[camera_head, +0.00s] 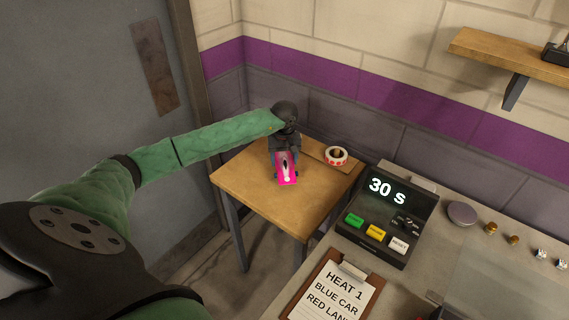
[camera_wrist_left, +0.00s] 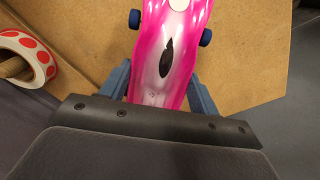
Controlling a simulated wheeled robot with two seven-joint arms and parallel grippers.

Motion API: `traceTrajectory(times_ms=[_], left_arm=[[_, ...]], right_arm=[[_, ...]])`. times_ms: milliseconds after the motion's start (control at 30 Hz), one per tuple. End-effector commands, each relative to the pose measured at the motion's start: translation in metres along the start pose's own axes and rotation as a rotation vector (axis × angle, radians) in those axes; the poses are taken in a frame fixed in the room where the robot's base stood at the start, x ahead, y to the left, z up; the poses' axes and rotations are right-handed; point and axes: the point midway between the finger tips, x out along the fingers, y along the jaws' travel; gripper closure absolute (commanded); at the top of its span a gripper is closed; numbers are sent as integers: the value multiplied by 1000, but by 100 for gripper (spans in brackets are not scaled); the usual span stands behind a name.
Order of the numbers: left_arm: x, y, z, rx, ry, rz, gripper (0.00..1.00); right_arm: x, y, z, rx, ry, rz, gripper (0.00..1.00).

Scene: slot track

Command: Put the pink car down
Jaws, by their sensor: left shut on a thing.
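The pink car (camera_head: 286,173) has a white stripe with a dark oval mark and blue wheels. It is at the small wooden table (camera_head: 246,191), over the tabletop in the head view; I cannot tell whether its wheels touch the wood. My left gripper (camera_head: 285,153) is shut on the car, with one blue finger on each side of its body. In the left wrist view the pink car (camera_wrist_left: 171,45) sits between the fingers of my left gripper (camera_wrist_left: 158,88). The wheels near the gripper are hidden. My right gripper is not in view.
A roll of red-dotted tape (camera_head: 336,157) stands on the table's right side. A timer box (camera_head: 386,217) reading "30 s" and a clipboard (camera_head: 334,289) lie on the grey counter at right. The table's left and front parts are clear. A wall is behind.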

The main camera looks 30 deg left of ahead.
Motion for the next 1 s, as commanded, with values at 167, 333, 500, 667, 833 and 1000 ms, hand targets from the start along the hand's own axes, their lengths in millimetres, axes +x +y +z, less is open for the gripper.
traceTrajectory(times_ms=[167,333,500,667,833,1000], left_arm=[[21,0,0,0,-1,1,75],[21,0,0,1,1,1,75],[22,0,0,1,0,1,75],[23,1,0,1,0,1,75],[23,0,1,1,0,1,17],[23,0,1,1,0,1,17]], right_arm=[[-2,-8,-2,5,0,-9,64],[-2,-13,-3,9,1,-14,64],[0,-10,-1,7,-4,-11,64],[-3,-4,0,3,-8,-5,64],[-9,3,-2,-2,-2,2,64],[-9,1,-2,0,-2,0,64]])
